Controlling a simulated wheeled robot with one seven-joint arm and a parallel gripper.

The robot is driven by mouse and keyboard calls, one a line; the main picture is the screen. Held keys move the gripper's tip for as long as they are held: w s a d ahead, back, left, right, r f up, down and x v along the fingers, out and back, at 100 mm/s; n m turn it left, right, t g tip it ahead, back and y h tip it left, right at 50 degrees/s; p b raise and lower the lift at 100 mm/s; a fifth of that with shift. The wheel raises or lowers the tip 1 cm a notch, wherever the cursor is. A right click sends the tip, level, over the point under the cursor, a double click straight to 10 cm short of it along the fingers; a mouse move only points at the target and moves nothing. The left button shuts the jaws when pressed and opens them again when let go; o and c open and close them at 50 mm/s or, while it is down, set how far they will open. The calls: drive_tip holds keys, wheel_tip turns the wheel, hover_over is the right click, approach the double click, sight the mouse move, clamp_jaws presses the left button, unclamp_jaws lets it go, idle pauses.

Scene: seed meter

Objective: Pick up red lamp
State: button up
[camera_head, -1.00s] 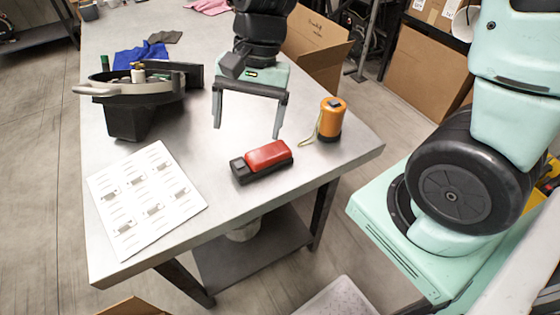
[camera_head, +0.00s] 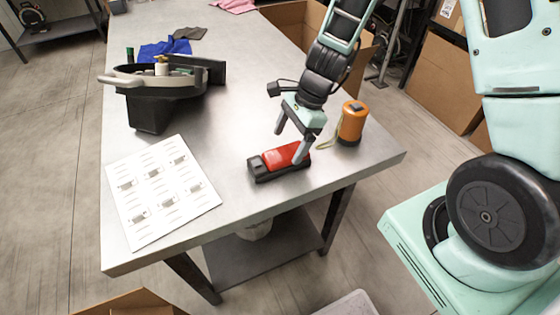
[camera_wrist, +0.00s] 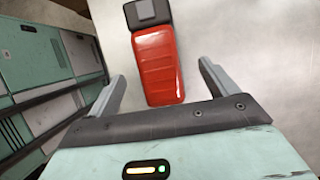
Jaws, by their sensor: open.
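The red lamp (camera_head: 284,156), a red block with a black end and base, lies flat on the grey table (camera_head: 240,115) near its front edge. In the wrist view the red lamp (camera_wrist: 157,62) lies between and ahead of my fingers, its black end pointing away. My gripper (camera_head: 289,142) is open and empty, close above the lamp. In the head view one finger covers part of the lamp's right end.
An orange lantern (camera_head: 352,122) with a cord stands close right of my gripper. A black tray-like device (camera_head: 150,112) and a printed white sheet (camera_head: 160,190) are at the left. Blue cloth (camera_head: 160,50) lies at the back. The table's front-right edge is near.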

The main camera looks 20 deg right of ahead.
sight(281, 154)
drive_tip(key=shift+s+a+x, duration=0.1)
drive_tip(key=shift+a+x, duration=0.05)
drive_tip(key=shift+x, duration=1.25)
drive_tip(key=shift+s+a+x, duration=0.1)
drive_tip(key=shift+a+x, duration=0.05)
drive_tip(key=shift+x, duration=1.3)
drive_tip(key=shift+r, duration=0.1)
drive_tip(key=c, duration=1)
